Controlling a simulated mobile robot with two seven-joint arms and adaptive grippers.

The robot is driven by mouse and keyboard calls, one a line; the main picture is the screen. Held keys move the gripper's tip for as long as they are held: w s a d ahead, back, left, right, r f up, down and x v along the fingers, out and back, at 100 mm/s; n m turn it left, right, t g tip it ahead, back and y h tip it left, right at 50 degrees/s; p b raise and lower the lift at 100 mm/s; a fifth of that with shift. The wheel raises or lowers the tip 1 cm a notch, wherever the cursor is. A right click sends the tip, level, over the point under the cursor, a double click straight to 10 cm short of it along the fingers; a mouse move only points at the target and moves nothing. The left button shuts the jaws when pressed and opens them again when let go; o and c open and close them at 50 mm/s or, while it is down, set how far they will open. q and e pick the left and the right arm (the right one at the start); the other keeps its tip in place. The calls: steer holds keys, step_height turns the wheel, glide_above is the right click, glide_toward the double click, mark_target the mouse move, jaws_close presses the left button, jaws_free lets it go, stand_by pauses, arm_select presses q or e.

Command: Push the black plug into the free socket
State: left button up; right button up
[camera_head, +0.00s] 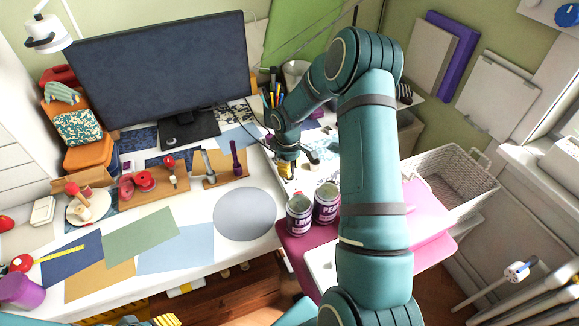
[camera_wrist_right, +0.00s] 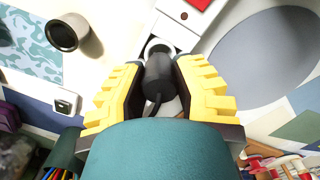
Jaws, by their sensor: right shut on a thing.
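My right gripper (camera_head: 286,168) points down over the white desk, right of the grey round mat. In the right wrist view its yellow fingers (camera_wrist_right: 159,72) are shut on the black plug (camera_wrist_right: 158,78), whose black cable runs back toward the wrist. In the head view the plug is hidden. Yellow fingertips of my left gripper (camera_head: 166,320) show at the bottom edge, cut off.
Two labelled tins (camera_head: 299,214) stand in front of the right gripper. A pen holder (camera_head: 272,98) and monitor (camera_head: 160,70) stand behind. A dark cylinder (camera_wrist_right: 66,34) and a small white box (camera_wrist_right: 65,104) lie left in the wrist view. The round mat (camera_head: 245,214) is bare.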

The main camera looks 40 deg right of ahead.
steer(key=shift+f+b, duration=1)
steer(key=shift+f, duration=0.45)
steer(key=o, duration=0.9)
steer(key=shift+o, duration=0.2)
steer(key=r, duration=1.2)
steer(key=shift+w+a, duration=0.1)
steer(key=shift+w, duration=0.1)
